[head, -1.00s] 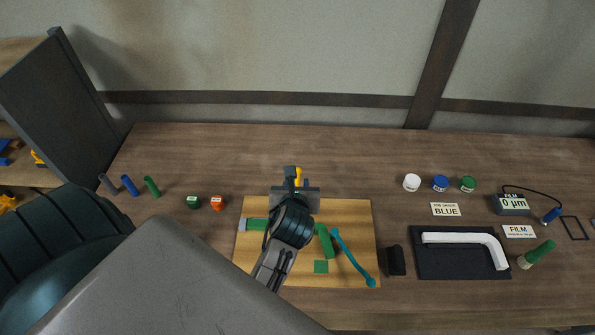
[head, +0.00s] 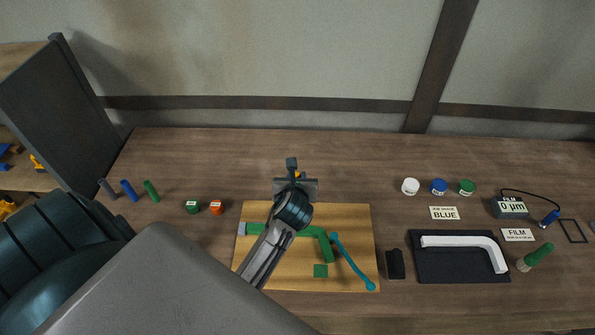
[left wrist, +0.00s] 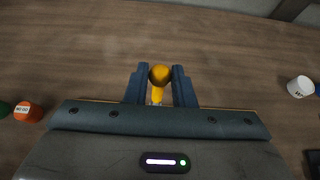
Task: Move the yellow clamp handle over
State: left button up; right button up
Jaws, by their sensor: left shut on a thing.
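The yellow clamp handle (left wrist: 159,75) shows in the left wrist view as a round yellow knob on a short yellow stem, between the two blue-grey fingers. My left gripper (left wrist: 160,88) is shut on it. In the head view my left gripper (head: 295,182) is over the back edge of the wooden board (head: 350,217), and only a little yellow (head: 298,174) shows beside it. My wrist hides most of the handle and whatever it joins. A green bent frame piece (head: 325,240) lies on the board under my arm. My right gripper is not in view.
A teal rod (head: 352,262) lies on the board's right side. A black block (head: 395,264) and a black tray (head: 460,264) with a white bent piece stand to the right. Green (head: 193,207) and orange (head: 216,207) pots stand left. The bench behind the board is clear.

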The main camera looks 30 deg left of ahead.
pick_arm(q)
jog(key=shift+w+a+f, duration=0.1)
jog(key=shift+w+a, duration=0.4)
jog(key=shift+w, duration=0.35)
jog(key=shift+w+a+f, duration=0.15)
jog(key=shift+w+a, duration=0.15)
jog(key=shift+w, duration=0.15)
jog(key=shift+w, duration=0.1)
jog(key=x, duration=0.3)
jog(key=shift+w+a, duration=0.1)
jog(key=shift+a, duration=0.05)
